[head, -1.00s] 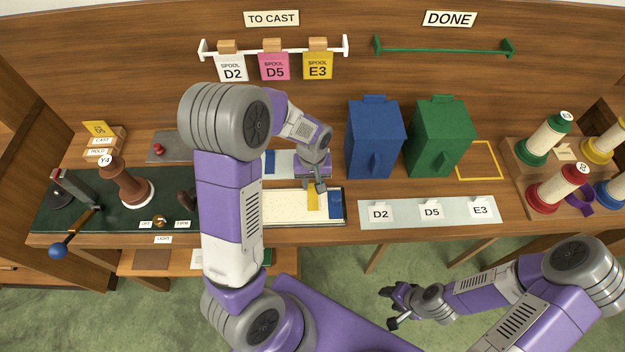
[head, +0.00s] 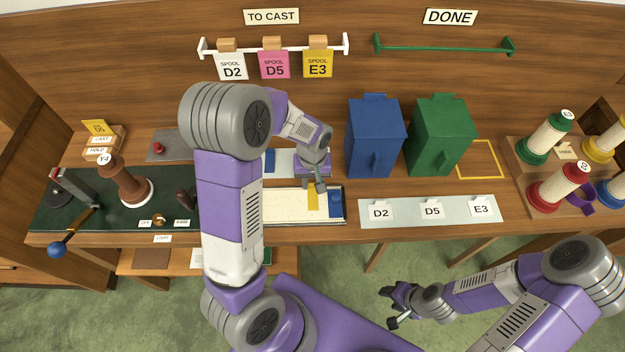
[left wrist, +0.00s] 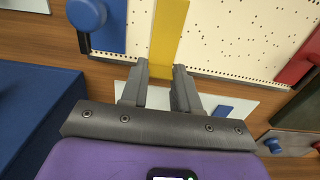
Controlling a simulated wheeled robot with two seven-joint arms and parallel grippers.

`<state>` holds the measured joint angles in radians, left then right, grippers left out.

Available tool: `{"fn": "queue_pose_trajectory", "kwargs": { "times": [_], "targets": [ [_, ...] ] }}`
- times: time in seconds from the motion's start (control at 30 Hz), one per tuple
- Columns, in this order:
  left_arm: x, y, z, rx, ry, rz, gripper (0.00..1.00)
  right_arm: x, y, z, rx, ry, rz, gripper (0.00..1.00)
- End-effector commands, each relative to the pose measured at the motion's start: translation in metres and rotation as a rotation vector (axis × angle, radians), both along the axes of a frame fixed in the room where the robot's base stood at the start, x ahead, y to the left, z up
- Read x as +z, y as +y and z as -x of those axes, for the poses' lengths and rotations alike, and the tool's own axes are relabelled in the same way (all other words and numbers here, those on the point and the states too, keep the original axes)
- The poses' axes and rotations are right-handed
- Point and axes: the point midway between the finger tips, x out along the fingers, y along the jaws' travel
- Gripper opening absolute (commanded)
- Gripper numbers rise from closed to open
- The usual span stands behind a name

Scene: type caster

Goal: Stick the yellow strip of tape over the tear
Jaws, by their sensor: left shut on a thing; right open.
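The yellow strip of tape (head: 313,199) lies across the cream punched paper (head: 280,206) near its right end. In the left wrist view the strip (left wrist: 168,32) runs straight up from my fingers over the dotted paper (left wrist: 230,40). My left gripper (head: 319,187) is shut on the near end of the strip in the wrist view, at the paper's edge. I cannot make out the tear in either view. Whether the strip is pressed flat on the paper is unclear. My right gripper (head: 395,307) is open and empty, low in front of the bench.
A blue clamp (head: 336,203) with a round knob (left wrist: 86,14) sits beside the strip. A red clamp (left wrist: 302,60) shows at the wrist view's right. Blue (head: 374,138) and green bins (head: 440,137) stand behind. My left arm hides the paper's left part.

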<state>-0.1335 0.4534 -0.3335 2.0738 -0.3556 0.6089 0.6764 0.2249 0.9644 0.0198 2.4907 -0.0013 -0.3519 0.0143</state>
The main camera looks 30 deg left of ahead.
Motion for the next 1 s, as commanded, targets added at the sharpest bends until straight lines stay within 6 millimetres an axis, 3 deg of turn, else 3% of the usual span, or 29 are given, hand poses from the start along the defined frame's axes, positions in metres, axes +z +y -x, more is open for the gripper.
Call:
{"fn": "queue_pose_trajectory", "kwargs": {
  "times": [0.2,0.23,0.43,0.77,1.0],
  "targets": [
    [0.0,0.0,0.0,0.0,0.0,0.0,0.02,0.0,0.0,0.0,0.0,0.0,0.0,0.49],
    [0.0,0.0,0.0,0.0,0.0,0.0,0.32,0.0,0.0,0.0,0.0,0.0,0.0,0.49],
    [0.0,0.0,0.0,0.0,0.0,0.0,0.6,0.0,0.0,0.0,0.0,0.0,0.0,0.49],
    [0.002,0.0,0.0,0.0,0.0,0.0,0.6,0.002,0.0,0.0,0.0,0.0,0.0,0.49],
    [0.02,0.0,0.0,0.0,0.0,0.0,0.6,0.016,0.0,0.0,0.0,0.0,0.0,0.49]
  ]
}}
